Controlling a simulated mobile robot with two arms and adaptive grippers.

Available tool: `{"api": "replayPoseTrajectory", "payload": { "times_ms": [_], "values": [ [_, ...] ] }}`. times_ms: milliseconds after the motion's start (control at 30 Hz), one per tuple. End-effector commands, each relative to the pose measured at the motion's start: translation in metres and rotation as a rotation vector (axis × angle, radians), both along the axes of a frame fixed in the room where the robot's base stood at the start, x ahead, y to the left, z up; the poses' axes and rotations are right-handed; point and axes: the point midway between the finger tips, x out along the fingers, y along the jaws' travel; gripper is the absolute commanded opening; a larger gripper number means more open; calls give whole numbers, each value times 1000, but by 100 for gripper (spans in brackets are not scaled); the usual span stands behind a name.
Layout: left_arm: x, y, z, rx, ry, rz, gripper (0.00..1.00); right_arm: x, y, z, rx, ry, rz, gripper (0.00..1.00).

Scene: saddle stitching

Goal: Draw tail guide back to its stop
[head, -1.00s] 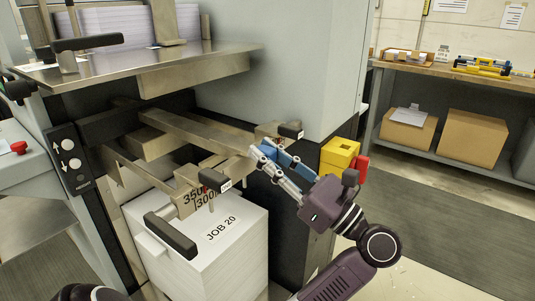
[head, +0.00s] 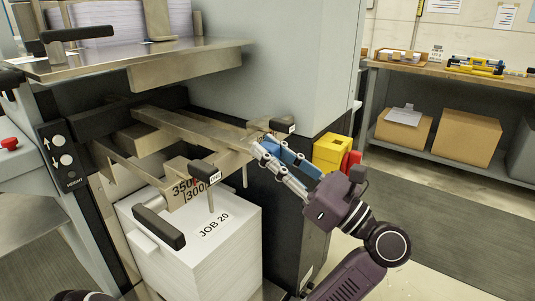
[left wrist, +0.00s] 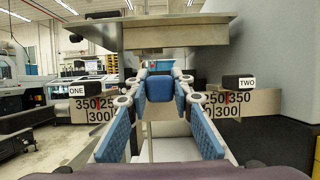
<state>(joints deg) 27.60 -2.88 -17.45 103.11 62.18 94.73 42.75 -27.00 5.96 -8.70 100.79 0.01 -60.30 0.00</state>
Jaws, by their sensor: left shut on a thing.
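My left gripper (head: 264,146) reaches in from the lower right in the head view. Its blue-padded fingers are closed at the metal crossbar between the knobs marked ONE (head: 204,172) and TWO (head: 283,126). It is shut on a piece there that I take to be the tail guide; its body is mostly hidden by the fingers. A thin metal post (head: 245,175) hangs just left of the fingertips. In the left wrist view, the gripper (left wrist: 160,82) is centred between knob ONE (left wrist: 82,90) and knob TWO (left wrist: 238,82). Plates with 350 and 300 scales (left wrist: 96,106) sit below both knobs.
A white paper stack labelled JOB 20 (head: 205,250) stands below the crossbar. A black handle (head: 158,227) is at its front left. A metal shelf (head: 150,58) overhangs the mechanism. A yellow box (head: 331,150) and a red one (head: 352,160) are behind my wrist. The floor at right is clear.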

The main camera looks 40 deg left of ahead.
Motion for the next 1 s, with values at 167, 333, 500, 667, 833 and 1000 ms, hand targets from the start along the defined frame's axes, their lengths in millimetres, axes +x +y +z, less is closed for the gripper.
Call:
{"api": "replayPoseTrajectory", "payload": {
  "times_ms": [167, 333, 500, 667, 833, 1000],
  "values": [
    [0, -2, -2, -4, 2, -1, 0, 0, 0, 0, -1, 1, 0, 35],
    [0, -2, -3, -4, 2, -1, 28, 0, 0, 0, -1, 1, 0, 35],
    [0, -1, -2, -3, 2, 0, 39, 0, 0, 0, -1, 1, 0, 35],
    [0, -1, -1, -3, 1, -1, 39, 0, -1, 0, -1, 1, 0, 35],
    [0, -1, 9, -4, -3, -1, 39, 0, -1, 0, -1, 1, 0, 35],
    [0, -1, 40, -5, -6, -1, 39, 0, -1, 0, -1, 1, 0, 35]
  ]
}}
